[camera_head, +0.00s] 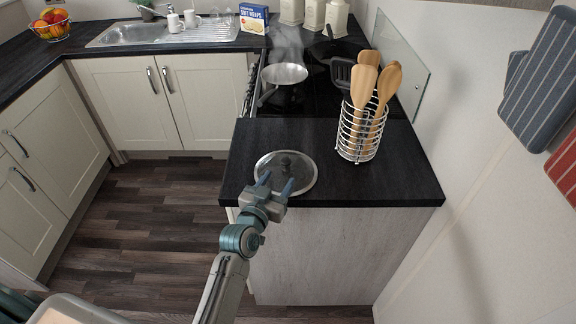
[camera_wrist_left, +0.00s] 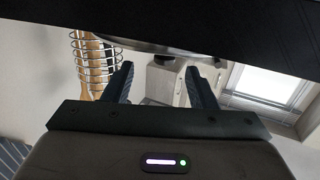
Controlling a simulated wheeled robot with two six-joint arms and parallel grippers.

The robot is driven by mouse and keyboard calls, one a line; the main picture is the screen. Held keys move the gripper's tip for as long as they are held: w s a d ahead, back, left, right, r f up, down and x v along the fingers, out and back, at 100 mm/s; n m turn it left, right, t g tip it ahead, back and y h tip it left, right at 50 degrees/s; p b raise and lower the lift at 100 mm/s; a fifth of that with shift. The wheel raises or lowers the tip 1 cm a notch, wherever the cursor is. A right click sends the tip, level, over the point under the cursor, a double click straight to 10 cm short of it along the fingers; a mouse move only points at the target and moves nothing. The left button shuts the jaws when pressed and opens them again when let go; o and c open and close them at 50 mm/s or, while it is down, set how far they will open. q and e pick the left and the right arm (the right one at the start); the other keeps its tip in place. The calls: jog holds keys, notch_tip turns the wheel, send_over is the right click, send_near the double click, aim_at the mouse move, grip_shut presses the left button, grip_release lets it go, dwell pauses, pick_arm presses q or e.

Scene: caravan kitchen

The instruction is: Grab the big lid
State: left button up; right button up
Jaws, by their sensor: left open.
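The big lid (camera_head: 301,167) is a round glass lid with a metal rim and a dark knob in its middle. It lies on the front left part of the dark worktop in the head view. My left gripper (camera_head: 277,183) is open, with its two fingers reaching over the lid's near side toward the knob. In the left wrist view my open fingers (camera_wrist_left: 160,82) point toward the lid's metal rim (camera_wrist_left: 150,46), with nothing between them. I cannot tell whether the fingers touch the lid. My right gripper is out of view.
A wire holder (camera_head: 350,150) with wooden utensils (camera_head: 362,88) stands right of the lid. A steaming pan (camera_head: 284,73) sits on the hob behind. The worktop (camera_head: 395,185) is clear at front right. Cloths (camera_head: 542,80) hang on the right wall.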

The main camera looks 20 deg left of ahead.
aim_at(284, 166)
pick_arm(q)
jog(key=w, duration=0.2)
jog(key=shift+w+d+p, duration=0.1)
jog(key=shift+w+p, duration=0.2)
jog(key=w+p, duration=0.2)
jog(key=w, duration=0.2)
jog(key=shift+w, duration=0.1)
jog(key=shift+w+f, duration=0.2)
jog(key=shift+w, duration=0.35)
grip_shut()
jog(key=shift+r, duration=0.1)
